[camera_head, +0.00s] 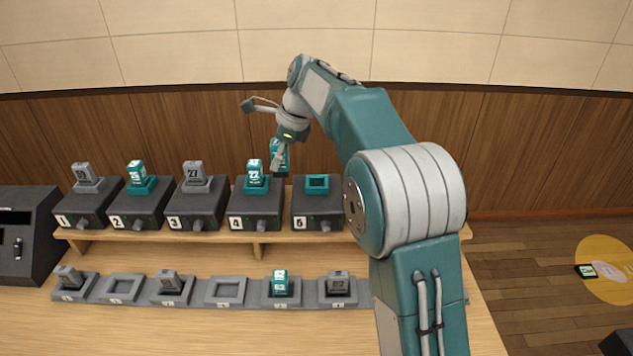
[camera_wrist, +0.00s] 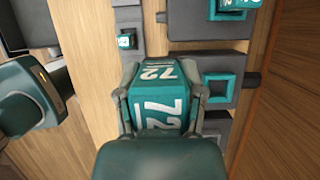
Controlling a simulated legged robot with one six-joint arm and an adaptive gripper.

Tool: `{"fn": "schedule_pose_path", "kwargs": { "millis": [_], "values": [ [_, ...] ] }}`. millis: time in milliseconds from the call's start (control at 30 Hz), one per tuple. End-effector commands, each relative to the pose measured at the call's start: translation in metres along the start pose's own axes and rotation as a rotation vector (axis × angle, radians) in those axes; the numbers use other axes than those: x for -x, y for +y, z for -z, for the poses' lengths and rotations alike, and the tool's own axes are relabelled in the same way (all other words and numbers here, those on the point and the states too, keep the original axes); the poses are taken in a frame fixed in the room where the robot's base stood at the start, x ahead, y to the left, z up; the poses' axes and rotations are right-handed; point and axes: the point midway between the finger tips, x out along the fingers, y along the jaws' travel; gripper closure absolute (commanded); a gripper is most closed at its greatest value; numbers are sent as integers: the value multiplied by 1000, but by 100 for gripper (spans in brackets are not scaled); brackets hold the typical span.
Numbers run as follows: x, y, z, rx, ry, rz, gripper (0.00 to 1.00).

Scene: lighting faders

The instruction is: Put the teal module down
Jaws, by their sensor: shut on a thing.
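My gripper (camera_head: 279,160) is shut on a teal module (camera_wrist: 158,100) marked 72, which fills the middle of the wrist view between the two fingers. In the head view the held module (camera_head: 283,152) hangs in the air above the back row, between box 4 and box 5. Box 5 (camera_head: 317,209) has an empty teal socket (camera_head: 317,184) on top. That socket also shows in the wrist view (camera_wrist: 219,90), right of the held module and apart from it. The underside of the held module is hidden.
Boxes 1 to 4 on the shelf each carry a module; box 4's teal module (camera_head: 254,176) stands close to my gripper. A front row of grey trays (camera_head: 122,287) holds several modules, including a teal one (camera_head: 280,283). Two front trays are empty. A dark console (camera_head: 25,235) stands left.

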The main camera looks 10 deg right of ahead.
Motion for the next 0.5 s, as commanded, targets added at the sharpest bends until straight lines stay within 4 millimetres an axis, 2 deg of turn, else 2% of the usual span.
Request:
{"fn": "schedule_pose_path", "kwargs": {
  "millis": [133,233,500],
  "values": [
    [0,-1,1,0,0,1,100],
    [-3,-10,8,-2,0,-1,100],
    [-14,-56,48,-4,0,-1,100]
  ]
}}
